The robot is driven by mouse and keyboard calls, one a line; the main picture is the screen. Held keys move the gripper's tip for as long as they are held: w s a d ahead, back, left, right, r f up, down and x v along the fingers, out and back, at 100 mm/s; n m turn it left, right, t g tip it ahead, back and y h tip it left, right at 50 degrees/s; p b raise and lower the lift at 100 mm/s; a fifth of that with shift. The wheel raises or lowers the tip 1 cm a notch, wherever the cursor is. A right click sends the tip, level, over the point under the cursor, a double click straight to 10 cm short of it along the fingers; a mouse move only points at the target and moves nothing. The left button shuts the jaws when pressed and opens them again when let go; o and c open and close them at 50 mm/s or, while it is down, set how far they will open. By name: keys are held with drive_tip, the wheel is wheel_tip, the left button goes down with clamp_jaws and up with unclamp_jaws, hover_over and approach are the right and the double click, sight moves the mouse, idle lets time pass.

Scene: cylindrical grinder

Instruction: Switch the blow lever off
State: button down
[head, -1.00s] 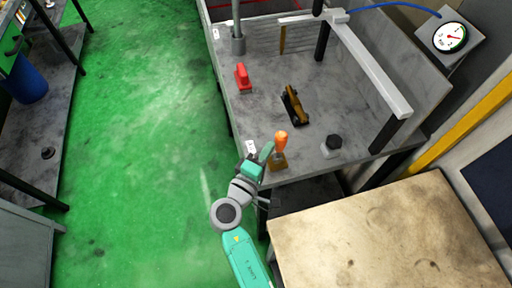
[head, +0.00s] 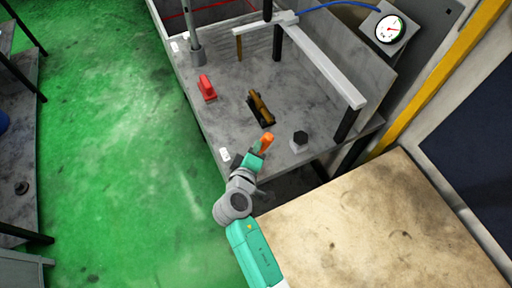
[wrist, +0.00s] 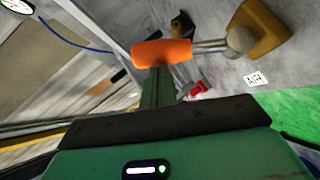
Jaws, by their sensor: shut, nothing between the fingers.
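The lever with the orange handle (head: 266,142) stands near the front edge of the grey bench, its handle leaning right in the head view. In the wrist view its orange handle (wrist: 161,53) lies across the picture, with a metal rod running right to a ball pivot on a brass-coloured base (wrist: 263,29). I take it for the blow lever. My gripper (head: 257,158) is shut and empty, right beside the handle. In the wrist view the shut fingers (wrist: 158,85) reach up to the handle's underside and seem to touch it. The base is hidden behind my gripper in the head view.
On the bench are a red part (head: 207,88), a brown and black lever (head: 261,108), a black knob (head: 299,141) and a white rail frame (head: 325,65). A gauge (head: 390,28) is at the back right. A tan tabletop (head: 370,230) lies right of my arm.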

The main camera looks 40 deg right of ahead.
drive_tip(key=shift+s+d+f, duration=0.1)
idle(0.3)
drive_tip(key=s+a+r, duration=0.2)
drive_tip(key=a, duration=0.3)
drive_tip(key=s+a+r+p, duration=0.1)
drive_tip(key=a+r, duration=0.2)
drive_tip(key=a, duration=0.3)
drive_tip(key=shift+s+a+r, duration=0.25)
drive_tip(key=shift+s+r, duration=0.1)
